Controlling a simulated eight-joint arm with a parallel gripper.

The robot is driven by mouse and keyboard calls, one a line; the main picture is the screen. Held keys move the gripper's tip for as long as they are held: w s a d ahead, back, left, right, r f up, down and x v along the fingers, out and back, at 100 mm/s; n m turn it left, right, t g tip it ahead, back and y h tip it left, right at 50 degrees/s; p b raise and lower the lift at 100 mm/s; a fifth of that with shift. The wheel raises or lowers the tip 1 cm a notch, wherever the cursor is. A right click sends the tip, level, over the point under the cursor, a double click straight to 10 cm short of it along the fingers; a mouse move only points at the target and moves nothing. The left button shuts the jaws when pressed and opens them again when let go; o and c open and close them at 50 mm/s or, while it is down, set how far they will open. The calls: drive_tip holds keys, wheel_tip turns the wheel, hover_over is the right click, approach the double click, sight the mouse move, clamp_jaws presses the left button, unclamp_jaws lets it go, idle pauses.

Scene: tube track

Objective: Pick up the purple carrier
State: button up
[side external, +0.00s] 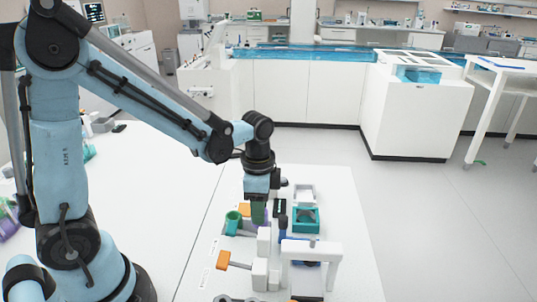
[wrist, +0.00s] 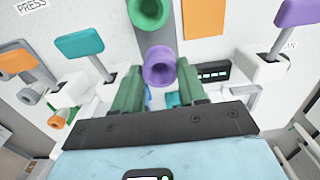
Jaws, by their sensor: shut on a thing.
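The purple carrier (wrist: 161,66) is a short ring-shaped tube with a dark hole. In the wrist view it sits between the green fingers of my gripper (wrist: 160,88), which is shut on it. In the side view my gripper (side external: 258,220) points down at the apparatus, and its fingers hide most of the carrier. Whether the carrier is clear of its support I cannot tell. A green carrier (wrist: 148,13) of similar shape is just beyond the purple one, by a grey strip (wrist: 188,30).
The wrist view shows a teal paddle (wrist: 78,43), an orange paddle (wrist: 18,61), a purple paddle (wrist: 298,11) and an orange ring (wrist: 57,121). In the side view a white arch (side external: 311,249) and teal block (side external: 306,220) stand close right of my gripper.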

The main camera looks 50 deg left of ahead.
drive_tip(key=shift+r, duration=1.8)
